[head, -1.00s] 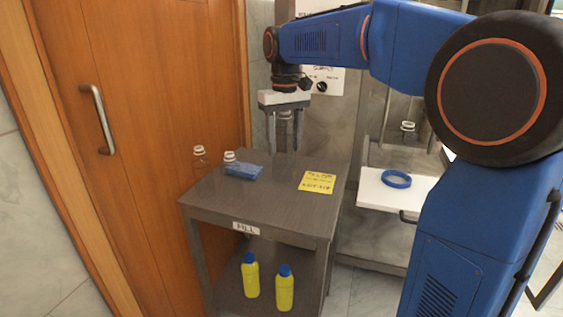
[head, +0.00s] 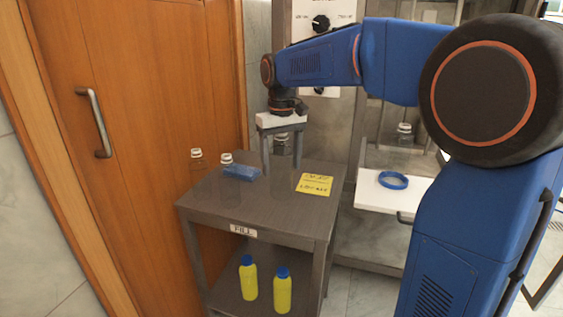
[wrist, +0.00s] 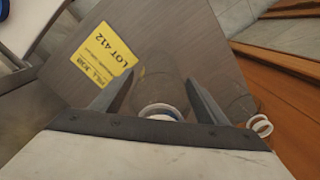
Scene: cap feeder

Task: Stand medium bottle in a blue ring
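A clear bottle with a whitish neck (head: 282,141) stands on the grey table, between the fingers of my gripper (head: 281,168). The fingers point down and are spread, with a gap at the neck; contact with the clear body is hard to see. In the wrist view the bottle's round white neck (wrist: 160,111) shows between the fingertips (wrist: 162,95). Two other clear bottles stand at the table's left, one at the far edge (head: 197,154) and one nearer (head: 227,158). A blue ring (head: 393,180) lies on the white shelf at the right.
The grey table (head: 225,208) also holds a blue flat item (head: 241,172) and a yellow note (head: 315,184). Two yellow bottles (head: 249,280) stand on its lower shelf. Another clear bottle (head: 404,130) stands behind the white shelf (head: 370,198). A wooden door (head: 150,130) is at the left.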

